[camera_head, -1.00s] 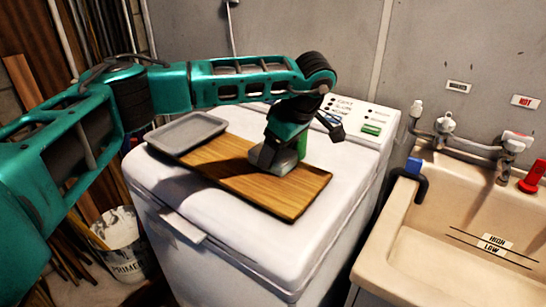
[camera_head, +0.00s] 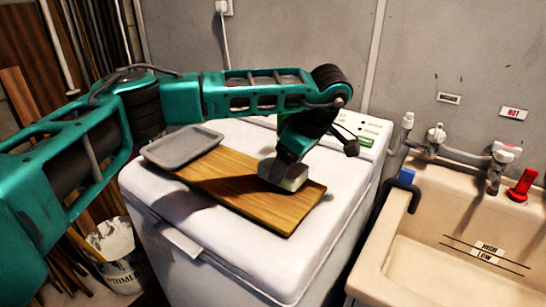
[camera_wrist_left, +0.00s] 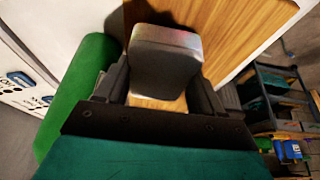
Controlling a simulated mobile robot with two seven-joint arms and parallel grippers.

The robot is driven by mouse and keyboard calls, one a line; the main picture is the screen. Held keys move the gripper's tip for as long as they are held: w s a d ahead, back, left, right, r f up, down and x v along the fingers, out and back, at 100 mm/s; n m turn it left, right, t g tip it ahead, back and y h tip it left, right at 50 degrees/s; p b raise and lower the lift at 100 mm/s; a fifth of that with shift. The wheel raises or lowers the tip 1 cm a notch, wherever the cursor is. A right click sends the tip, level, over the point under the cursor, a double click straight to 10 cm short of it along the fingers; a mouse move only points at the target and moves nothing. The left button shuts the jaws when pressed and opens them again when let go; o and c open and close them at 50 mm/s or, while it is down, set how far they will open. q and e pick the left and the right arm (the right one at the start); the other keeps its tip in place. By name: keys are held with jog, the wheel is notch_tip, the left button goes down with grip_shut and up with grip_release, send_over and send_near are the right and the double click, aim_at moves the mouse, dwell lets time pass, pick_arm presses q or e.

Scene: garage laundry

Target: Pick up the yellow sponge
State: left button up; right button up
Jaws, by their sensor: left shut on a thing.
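My left gripper (camera_head: 284,168) is over the right part of a wooden board (camera_head: 225,172) on the white washing machine lid. Nothing clearly yellow and sponge-like shows, and I cannot tell whether the grey block is the sponge. My right gripper is out of view.
A grey tray (camera_head: 182,146) sits at the board's left end. A green cylinder (camera_wrist_left: 75,95) stands close beside the gripper in the wrist view. A beige sink (camera_head: 440,210) with taps is at the right. A white bucket (camera_head: 115,250) is on the floor at the left.

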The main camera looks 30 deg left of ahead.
pick_arm(q)
jog(key=s+d, duration=0.2)
jog(key=d, duration=1.2)
jog(key=s+d, duration=0.1)
jog(key=d, duration=1.3)
jog(key=shift+s+b, duration=0.35)
jog(key=shift+s, duration=0.05)
jog(key=o, duration=0.5)
jog(key=c, duration=0.4)
jog(key=shift+c, duration=0.3)
